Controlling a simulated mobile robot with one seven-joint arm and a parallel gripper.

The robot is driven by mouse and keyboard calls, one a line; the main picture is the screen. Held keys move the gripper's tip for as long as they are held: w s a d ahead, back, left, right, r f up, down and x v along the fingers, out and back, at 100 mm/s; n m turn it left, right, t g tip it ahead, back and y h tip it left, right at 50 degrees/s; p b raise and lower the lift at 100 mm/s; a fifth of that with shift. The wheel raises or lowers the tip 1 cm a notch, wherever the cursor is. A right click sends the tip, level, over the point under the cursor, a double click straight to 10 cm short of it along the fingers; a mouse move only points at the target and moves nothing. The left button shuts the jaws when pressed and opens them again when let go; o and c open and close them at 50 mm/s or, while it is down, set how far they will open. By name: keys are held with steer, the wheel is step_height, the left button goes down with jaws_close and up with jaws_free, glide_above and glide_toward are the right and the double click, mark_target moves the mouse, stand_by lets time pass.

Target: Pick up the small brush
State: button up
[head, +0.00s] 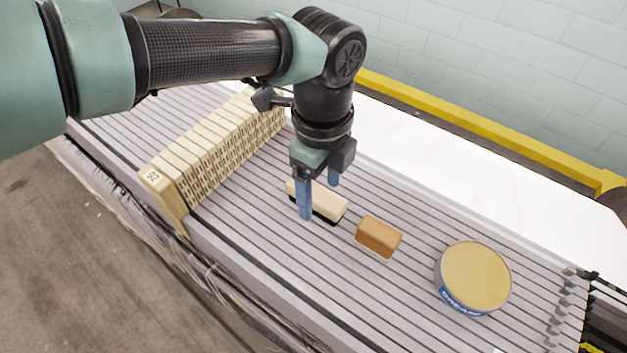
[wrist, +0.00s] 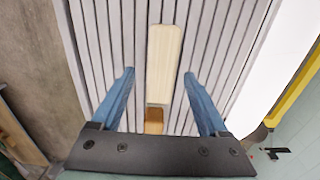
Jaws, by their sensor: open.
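The small brush (head: 325,204) is a pale cream block with dark bristles along its underside. It lies on the grey slatted table. In the wrist view the brush (wrist: 164,62) lies lengthwise between my fingertips, with a gap on each side. My gripper (head: 319,200) is open, with blue fingers pointing down, one on the near side of the brush and one on the far side. The near finger hides part of the brush in the head view. In the wrist view my gripper (wrist: 158,75) holds nothing. I cannot tell how far the fingertips are above the slats.
A brown block (head: 379,237) lies just right of the brush. A round tin with a yellow lid (head: 476,277) stands farther right. A long cream slotted rack (head: 215,150) marked 92 stands to the left. The slatted table (head: 250,225) is clear in front.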

steer(key=shift+w+a+f, duration=0.2)
steer(key=shift+w+f, duration=0.05)
steer(key=shift+f, duration=0.35)
steer(key=shift+w+a+f, duration=0.15)
steer(key=shift+w+f, duration=0.05)
steer(key=shift+f, duration=0.35)
steer(key=shift+s+d+r, duration=0.15)
steer(key=shift+s+d, duration=0.05)
steer(key=shift+s, duration=0.1)
steer(key=shift+c, duration=0.3)
steer(key=shift+s+d, duration=0.1)
steer(key=shift+c, duration=1.3)
steer(key=shift+w+a, duration=0.2)
steer(key=c, duration=0.7)
steer(key=shift+s+d, duration=0.1)
jaws_close()
